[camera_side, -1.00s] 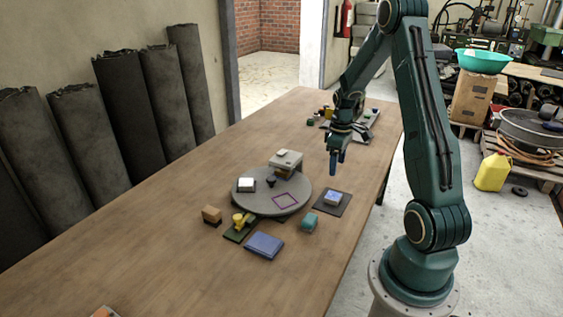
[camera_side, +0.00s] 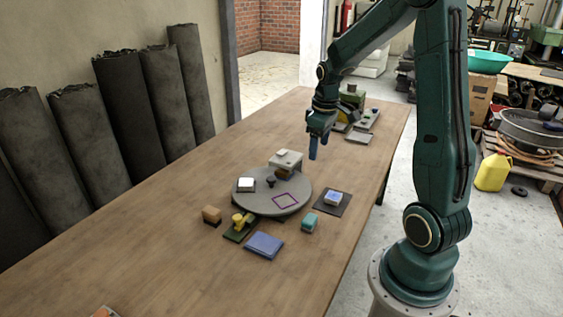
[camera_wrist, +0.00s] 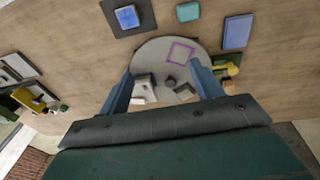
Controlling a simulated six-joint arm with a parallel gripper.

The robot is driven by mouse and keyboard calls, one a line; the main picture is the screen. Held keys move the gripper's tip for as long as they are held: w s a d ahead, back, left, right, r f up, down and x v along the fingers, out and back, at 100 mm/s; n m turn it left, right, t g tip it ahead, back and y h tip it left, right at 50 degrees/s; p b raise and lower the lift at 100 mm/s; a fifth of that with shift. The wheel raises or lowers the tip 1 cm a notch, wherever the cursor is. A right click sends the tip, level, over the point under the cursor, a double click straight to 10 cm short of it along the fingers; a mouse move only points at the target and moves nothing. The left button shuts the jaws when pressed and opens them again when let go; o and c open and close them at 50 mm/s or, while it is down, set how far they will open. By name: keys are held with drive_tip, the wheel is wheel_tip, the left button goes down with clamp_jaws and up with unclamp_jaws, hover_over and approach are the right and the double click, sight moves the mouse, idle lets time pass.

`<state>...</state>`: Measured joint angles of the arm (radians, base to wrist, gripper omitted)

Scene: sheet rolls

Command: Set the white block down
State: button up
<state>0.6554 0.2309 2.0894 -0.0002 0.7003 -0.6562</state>
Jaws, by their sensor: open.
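A small block with a white top (camera_side: 246,184) sits on the left part of a round grey disc (camera_side: 243,203). In the wrist view a pale block (camera_wrist: 185,91) lies on the disc beside one finger, which partly hides it. A magenta square outline (camera_side: 286,201) marks a bare part of the disc. My gripper (camera_side: 313,150) hangs in the air above the table, behind and right of the disc, pointing down. It is open and empty; in the wrist view its fingers (camera_wrist: 162,68) stand apart.
A dark knob (camera_side: 271,183) and a grey blocky piece (camera_side: 286,159) stand on the disc. Around it are a blue-topped block on a dark pad (camera_side: 323,207), a teal block (camera_side: 309,223), a blue slab (camera_side: 264,245), a yellow piece (camera_side: 243,219) and a brown block (camera_side: 212,215). The left table is clear.

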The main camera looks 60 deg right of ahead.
drive_tip(key=s+a+r+t, duration=0.2)
drive_tip(key=s+a+r, duration=0.1)
drive_tip(key=a+r, duration=0.8)
drive_tip(key=s+a+r+t, duration=0.1)
drive_tip(key=s+a+t, duration=0.1)
drive_tip(key=s+a, duration=0.7)
drive_tip(key=shift+s+a+r+y, duration=0.25)
drive_tip(key=shift+s+a+y, duration=0.15)
drive_tip(key=shift+a, duration=1.35)
